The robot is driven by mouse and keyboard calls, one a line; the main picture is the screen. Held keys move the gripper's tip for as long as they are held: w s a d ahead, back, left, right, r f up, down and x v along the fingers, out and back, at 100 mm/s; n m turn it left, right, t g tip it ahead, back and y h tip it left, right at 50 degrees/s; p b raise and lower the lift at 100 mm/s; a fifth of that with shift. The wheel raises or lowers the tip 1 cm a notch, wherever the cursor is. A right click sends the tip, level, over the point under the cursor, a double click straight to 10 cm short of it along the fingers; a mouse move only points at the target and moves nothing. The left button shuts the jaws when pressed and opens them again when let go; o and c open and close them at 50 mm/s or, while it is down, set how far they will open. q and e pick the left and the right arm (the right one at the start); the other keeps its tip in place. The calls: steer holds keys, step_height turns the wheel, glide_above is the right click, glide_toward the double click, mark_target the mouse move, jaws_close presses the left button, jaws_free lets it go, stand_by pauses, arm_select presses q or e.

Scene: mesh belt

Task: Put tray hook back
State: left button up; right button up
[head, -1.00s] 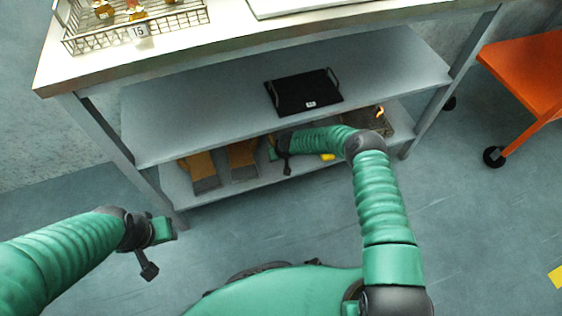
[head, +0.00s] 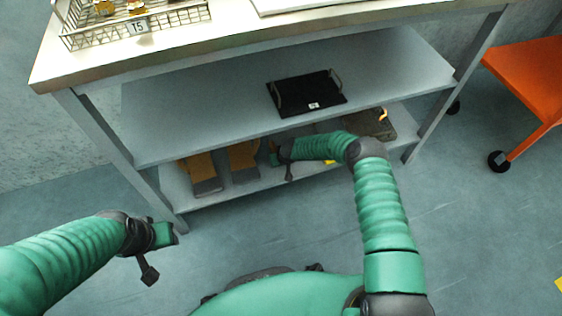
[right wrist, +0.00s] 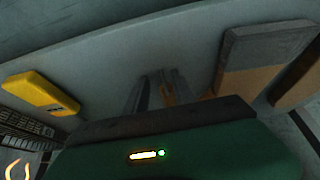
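No tray hook can be made out for certain. A small orange curved piece (head: 383,114) stands at the dark flat box on the bottom shelf; a bright orange curve (right wrist: 16,170) also shows at the lower left of the right wrist view. My right gripper (head: 279,155) reaches in over the bottom shelf, partly shadowed. In the right wrist view its narrow grey fingers (right wrist: 160,92) have a thin orange-brown strip near them; whether they hold it is unclear. My left gripper (head: 165,236) hangs over the floor at the left, away from the shelves; its fingertips are too small to read.
A black tray (head: 295,98) with two handles lies on the middle shelf (head: 200,115). Brown-and-grey blocks (head: 206,185) and a yellow block (right wrist: 42,93) lie on the bottom shelf. A wire basket (head: 180,18) stands on top. An orange chair (head: 530,75) is at right.

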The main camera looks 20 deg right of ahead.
steer(key=shift+r, duration=0.1)
steer(key=p+v, duration=0.9)
steer(key=v, duration=0.7)
steer(key=shift+s+r, duration=0.15)
steer(key=shift+r, duration=0.1)
